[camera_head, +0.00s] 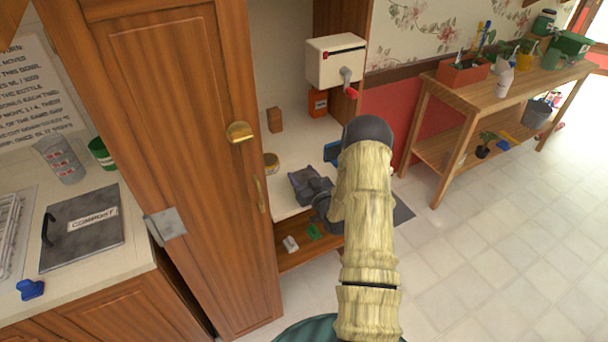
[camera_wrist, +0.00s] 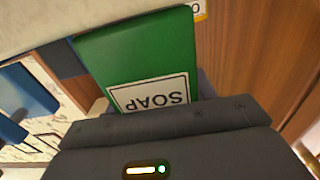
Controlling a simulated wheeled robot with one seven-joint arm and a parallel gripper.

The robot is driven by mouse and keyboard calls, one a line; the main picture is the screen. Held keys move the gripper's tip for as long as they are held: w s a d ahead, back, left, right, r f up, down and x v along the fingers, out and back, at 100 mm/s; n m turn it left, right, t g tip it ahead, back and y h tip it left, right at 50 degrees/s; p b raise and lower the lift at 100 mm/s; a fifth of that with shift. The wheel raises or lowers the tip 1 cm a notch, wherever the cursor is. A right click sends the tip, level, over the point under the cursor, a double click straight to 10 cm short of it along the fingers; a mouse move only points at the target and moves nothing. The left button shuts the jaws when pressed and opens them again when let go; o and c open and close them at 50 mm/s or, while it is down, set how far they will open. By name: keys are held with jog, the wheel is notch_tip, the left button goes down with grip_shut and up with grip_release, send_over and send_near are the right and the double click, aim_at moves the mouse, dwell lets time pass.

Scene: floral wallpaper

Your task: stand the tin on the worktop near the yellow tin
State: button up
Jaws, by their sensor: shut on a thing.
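In the wrist view a green tin (camera_wrist: 140,62) with a white SOAP label, upside down in the picture, sticks out from my dark gripper (camera_wrist: 170,112). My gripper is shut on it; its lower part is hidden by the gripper. In the head view my gripper (camera_head: 308,187) is over the pale worktop (camera_head: 291,140) inside the cupboard, and the held tin is hardly visible there. A short round yellow tin (camera_head: 271,161) stands on the worktop, left of and behind my gripper. Part of a yellow-edged thing (camera_wrist: 201,10) shows beyond the green tin in the wrist view; I cannot tell what it is.
A brown block (camera_head: 275,120) and an orange box (camera_head: 318,102) stand at the back. A white crank box (camera_head: 335,61) is on the wall above. A blue thing (camera_head: 332,151) is right of my gripper. The tall wooden door (camera_head: 180,150) bounds the left.

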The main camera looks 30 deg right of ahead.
jog(key=shift+a+f, duration=0.1)
jog(key=shift+f, duration=0.05)
jog(key=o, duration=1.2)
jog(key=shift+a, duration=0.15)
jog(key=shift+o, duration=0.2)
jog(key=shift+s, duration=0.1)
jog(key=shift+s+d, duration=0.15)
jog(key=shift+d, duration=0.05)
jog(key=s+b, duration=0.5)
jog(key=s, duration=1.2)
jog(key=shift+r, duration=0.25)
